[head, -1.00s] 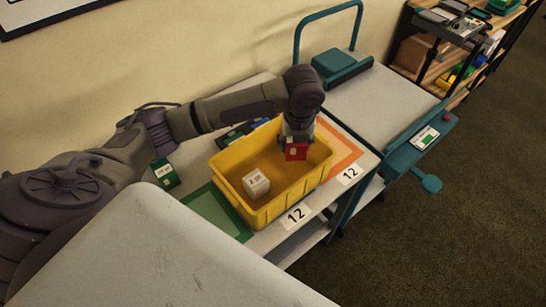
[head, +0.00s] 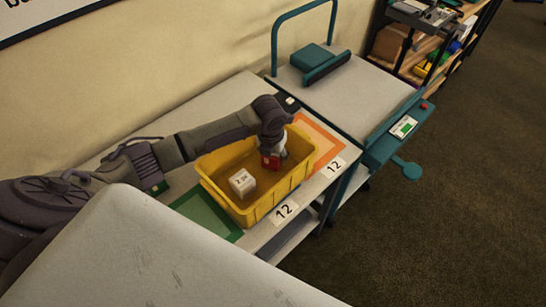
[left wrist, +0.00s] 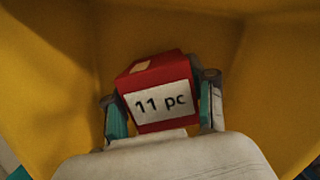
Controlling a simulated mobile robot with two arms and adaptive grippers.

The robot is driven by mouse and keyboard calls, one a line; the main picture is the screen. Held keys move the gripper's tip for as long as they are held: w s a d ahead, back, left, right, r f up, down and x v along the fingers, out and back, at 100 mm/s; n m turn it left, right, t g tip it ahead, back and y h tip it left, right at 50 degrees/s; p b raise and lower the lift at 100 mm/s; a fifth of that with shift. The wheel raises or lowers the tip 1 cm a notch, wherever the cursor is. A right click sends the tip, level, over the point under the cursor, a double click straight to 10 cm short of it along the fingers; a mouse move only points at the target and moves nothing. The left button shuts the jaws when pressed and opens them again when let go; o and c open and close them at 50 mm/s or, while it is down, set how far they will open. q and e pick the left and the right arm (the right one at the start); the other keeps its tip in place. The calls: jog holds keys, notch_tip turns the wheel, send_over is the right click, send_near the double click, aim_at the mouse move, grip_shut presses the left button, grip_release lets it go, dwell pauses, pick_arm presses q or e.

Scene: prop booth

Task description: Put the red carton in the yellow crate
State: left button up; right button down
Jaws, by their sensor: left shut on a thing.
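The red carton (head: 270,162) is in the grasp of my left gripper (head: 272,150), inside the right part of the yellow crate (head: 262,211). In the left wrist view the carton (left wrist: 156,84) shows a white label reading "11 pc", with a finger on each side and yellow crate walls (left wrist: 245,70) around. Whether the carton touches the crate floor I cannot tell. A white carton (head: 242,183) sits in the left part of the crate. My right gripper is not in view.
The crate stands on a light table between a green-framed area (head: 206,214) and an orange-framed area (head: 322,135). A teal cart (head: 358,98) adjoins the table on the right.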

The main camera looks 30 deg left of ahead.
pick_arm(q)
jog(key=shift+f, duration=0.9)
jog(key=shift+f, duration=0.1)
jog(key=shift+f, duration=0.1)
jog(key=o, duration=1.2)
jog(key=shift+o, duration=0.2)
jog(key=shift+r, duration=0.3)
jog(key=r, duration=0.4)
jog(key=s+r, duration=0.1)
jog(key=r, duration=0.2)
jog(key=r+b, duration=0.1)
jog(key=r, duration=0.3)
jog(key=shift+s+d+r, duration=0.1)
jog(key=shift+s+r, duration=0.2)
jog(key=shift+s, duration=0.1)
